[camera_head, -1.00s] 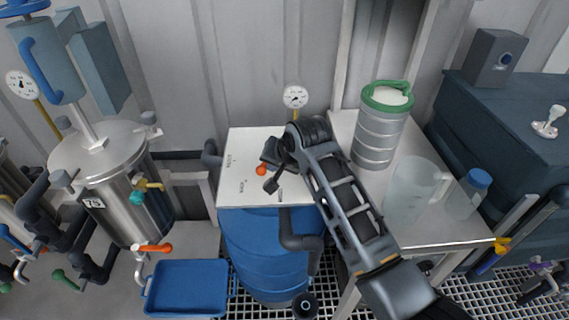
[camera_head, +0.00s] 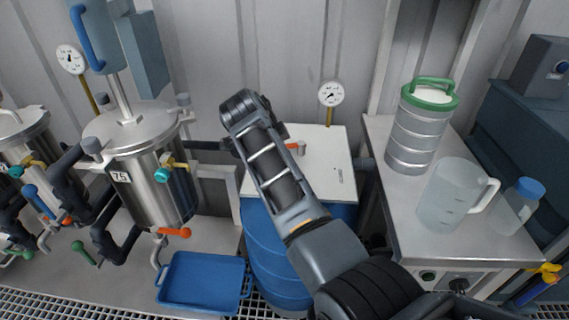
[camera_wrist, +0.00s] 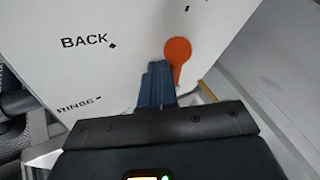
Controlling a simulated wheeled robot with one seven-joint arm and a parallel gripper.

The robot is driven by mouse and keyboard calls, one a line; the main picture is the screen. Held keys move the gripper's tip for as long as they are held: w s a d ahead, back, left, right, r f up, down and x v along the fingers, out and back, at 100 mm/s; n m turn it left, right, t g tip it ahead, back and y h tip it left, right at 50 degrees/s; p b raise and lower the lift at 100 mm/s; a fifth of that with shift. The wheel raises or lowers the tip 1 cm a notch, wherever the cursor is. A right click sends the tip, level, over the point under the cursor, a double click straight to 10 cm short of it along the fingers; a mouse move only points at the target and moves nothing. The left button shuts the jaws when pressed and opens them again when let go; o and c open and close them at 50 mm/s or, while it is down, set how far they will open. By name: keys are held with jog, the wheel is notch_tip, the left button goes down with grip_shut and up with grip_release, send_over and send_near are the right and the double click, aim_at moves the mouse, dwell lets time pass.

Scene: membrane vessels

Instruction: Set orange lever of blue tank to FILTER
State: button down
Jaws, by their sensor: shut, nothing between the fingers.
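The blue tank (camera_head: 268,262) stands in the middle of the head view, with a white panel (camera_head: 325,160) on top. The orange lever (camera_head: 296,147) is on this panel, partly behind my arm. In the wrist view the lever (camera_wrist: 178,52) has its round orange end towards the top of the picture. The words BACK and RINSE are legible on the panel to its left; FILTER is not legible. My gripper (camera_wrist: 157,70) is shut and empty, its fingers just left of the lever. I cannot tell whether they touch it. The head view hides the fingers behind my arm.
A steel tank (camera_head: 145,180) with a small orange handle and a blue tray (camera_head: 203,282) are at left. A gauge (camera_head: 331,94) rises behind the panel. A side table at right holds a green-lidded canister (camera_head: 420,125), a jug (camera_head: 450,195) and a bottle (camera_head: 518,205).

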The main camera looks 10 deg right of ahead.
jog(key=w+m+b, duration=0.2)
jog(key=shift+a+g+h+b, duration=0.3)
jog(key=shift+g+h+b, duration=0.1)
jog(key=shift+w, duration=0.1)
dwell(0.6)
